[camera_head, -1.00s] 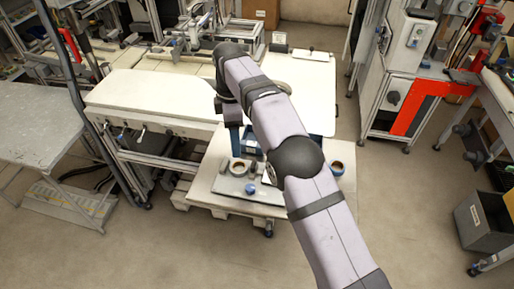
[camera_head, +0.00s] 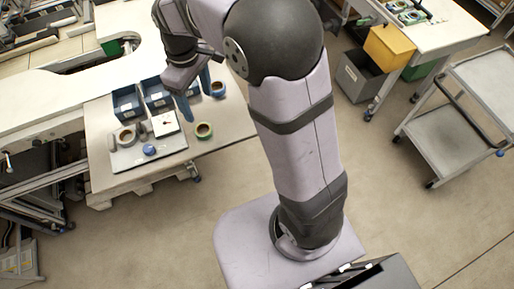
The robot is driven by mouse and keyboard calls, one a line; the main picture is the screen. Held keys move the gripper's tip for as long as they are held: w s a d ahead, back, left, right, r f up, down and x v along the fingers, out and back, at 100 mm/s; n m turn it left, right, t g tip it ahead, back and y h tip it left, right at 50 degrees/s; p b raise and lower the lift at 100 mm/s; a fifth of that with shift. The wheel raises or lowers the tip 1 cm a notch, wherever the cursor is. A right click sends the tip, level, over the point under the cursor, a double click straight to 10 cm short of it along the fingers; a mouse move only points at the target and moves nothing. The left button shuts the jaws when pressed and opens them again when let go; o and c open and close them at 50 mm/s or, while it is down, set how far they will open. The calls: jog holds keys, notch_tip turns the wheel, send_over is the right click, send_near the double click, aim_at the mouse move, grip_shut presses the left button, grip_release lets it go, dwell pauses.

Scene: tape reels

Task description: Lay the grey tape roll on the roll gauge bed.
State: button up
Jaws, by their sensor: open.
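A pale grey tape roll (camera_head: 127,137) lies at the back left corner of a flat grey plate (camera_head: 168,149), which looks like the roll gauge bed. The plate also carries a white square (camera_head: 165,124) and a blue round knob (camera_head: 150,150). My gripper (camera_head: 196,94) has blue fingers, held apart and empty. It appears right of and behind the plate in the picture. Its height above the table is hard to tell. The grey roll is clear of the fingers.
Blue bins (camera_head: 127,103) stand along the back of the pale table (camera_head: 100,150). The table's front right has free room.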

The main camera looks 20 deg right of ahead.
jog(key=s+d+f+m, duration=0.2)
jog(key=s+d+m, duration=0.2)
jog(key=s, duration=0.4)
jog(key=s+d+f+m, duration=0.3)
jog(key=s+d, duration=0.3)
jog(key=s, duration=0.3)
jog(key=shift+f+m, duration=0.35)
jog(key=shift+m, duration=0.45)
jog(key=shift+s+a, duration=0.1)
jog(key=shift+f, duration=0.15)
